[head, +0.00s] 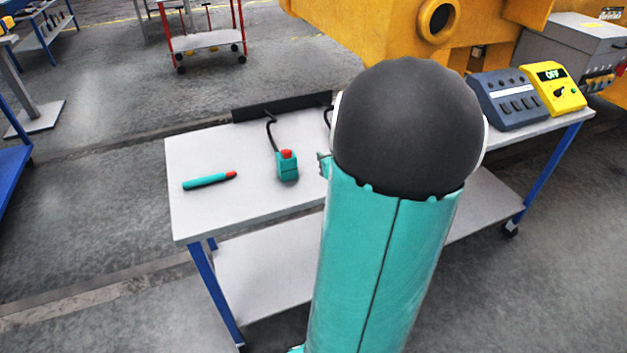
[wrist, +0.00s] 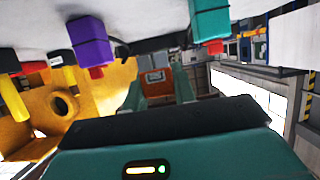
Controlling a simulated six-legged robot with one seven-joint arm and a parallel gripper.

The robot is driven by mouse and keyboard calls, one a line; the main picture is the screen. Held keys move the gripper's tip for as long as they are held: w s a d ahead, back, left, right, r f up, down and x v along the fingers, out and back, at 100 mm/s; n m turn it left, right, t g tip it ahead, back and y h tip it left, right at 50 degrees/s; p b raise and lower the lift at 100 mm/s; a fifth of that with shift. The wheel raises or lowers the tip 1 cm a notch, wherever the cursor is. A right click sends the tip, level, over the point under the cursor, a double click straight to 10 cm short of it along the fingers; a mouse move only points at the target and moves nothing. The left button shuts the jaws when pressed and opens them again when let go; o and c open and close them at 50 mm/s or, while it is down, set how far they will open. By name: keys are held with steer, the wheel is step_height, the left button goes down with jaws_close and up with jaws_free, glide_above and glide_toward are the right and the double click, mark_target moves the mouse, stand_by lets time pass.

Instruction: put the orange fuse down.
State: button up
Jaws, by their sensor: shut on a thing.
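The orange fuse (wrist: 154,77) shows in the wrist view as a small orange block with a greyish face. My gripper (wrist: 159,88) has its two teal fingers on either side of the fuse and is shut on it. In the head view my own arm hides both the gripper and the fuse. The table (head: 225,150) has a light grey top. It fills the top edge of the wrist view, which looks upside down. I cannot tell the gap between the fuse and the table.
A teal pen-like tool (head: 208,181) and a teal switch box (head: 287,166) with a red button lie on the left of the table. A purple box (wrist: 90,40) shows in the wrist view. A dark control panel (head: 508,100) and a yellow OFF box (head: 556,90) stand at right.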

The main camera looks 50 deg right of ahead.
glide_above(314, 189)
steer(key=f, duration=0.4)
steer(key=shift+s+d+f, duration=0.15)
steer(key=shift+s+f, duration=0.1)
steer(key=shift+s, duration=0.1)
steer(key=shift+w+a+f, duration=0.15)
steer(key=shift+f, duration=0.8)
steer(key=shift+w+a+f, duration=0.1)
steer(key=shift+w+f, duration=0.05)
steer(key=shift+f, duration=0.8)
steer(key=shift+f, duration=0.1)
steer(key=o, duration=0.9)
steer(key=shift+o, duration=0.2)
